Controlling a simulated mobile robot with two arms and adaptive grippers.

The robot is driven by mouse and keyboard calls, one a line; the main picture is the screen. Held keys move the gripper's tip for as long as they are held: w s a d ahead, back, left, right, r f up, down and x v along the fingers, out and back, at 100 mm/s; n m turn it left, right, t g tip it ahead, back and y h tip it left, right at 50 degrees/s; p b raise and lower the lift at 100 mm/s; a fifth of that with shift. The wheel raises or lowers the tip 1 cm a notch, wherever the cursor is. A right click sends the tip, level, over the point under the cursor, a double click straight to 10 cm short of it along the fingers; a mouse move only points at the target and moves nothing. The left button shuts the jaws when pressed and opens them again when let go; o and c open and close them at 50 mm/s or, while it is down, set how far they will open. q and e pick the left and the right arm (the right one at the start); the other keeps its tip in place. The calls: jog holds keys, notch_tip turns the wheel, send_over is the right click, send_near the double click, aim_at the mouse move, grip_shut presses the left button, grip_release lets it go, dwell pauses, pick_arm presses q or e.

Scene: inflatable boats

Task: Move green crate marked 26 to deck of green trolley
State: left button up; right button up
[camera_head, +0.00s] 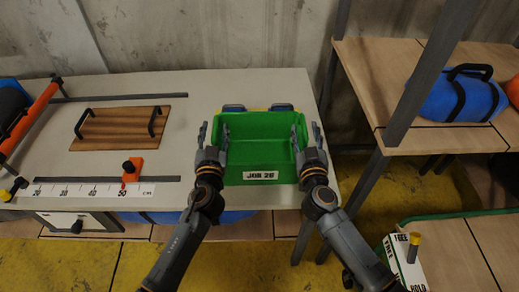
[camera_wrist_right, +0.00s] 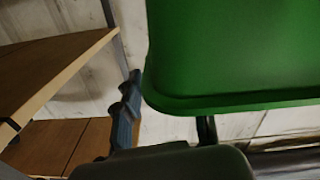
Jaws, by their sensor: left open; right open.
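The green crate (camera_head: 258,150), with a white label reading JOB 26, sits at the right end of the pale workbench and looks empty. My left gripper (camera_head: 214,136) is open at its left wall, one finger outside and one over the inner side. My right gripper (camera_head: 307,138) is open at its right wall in the same way; contact cannot be told. In the right wrist view, the crate (camera_wrist_right: 235,55) fills the upper right, with one blue-grey finger apart from it on the left. A wooden deck with a green edge (camera_head: 455,214) at the lower right may be the green trolley.
The workbench (camera_head: 180,90) bears a wooden board with black handles (camera_head: 118,128), a ruler (camera_head: 90,190) and an orange clamp (camera_head: 131,169). A shelf rack (camera_head: 375,70) with a blue bag (camera_head: 462,98) stands right. A white box (camera_head: 405,262) marked FREE and HOLD is at lower right.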

pick_arm(q)
jog(key=shift+w, duration=0.5)
pick_arm(e)
jog(key=shift+w, duration=0.5)
pick_arm(q)
grip_shut()
pick_arm(e)
grip_shut()
pick_arm(q)
jog(key=shift+r, duration=0.1)
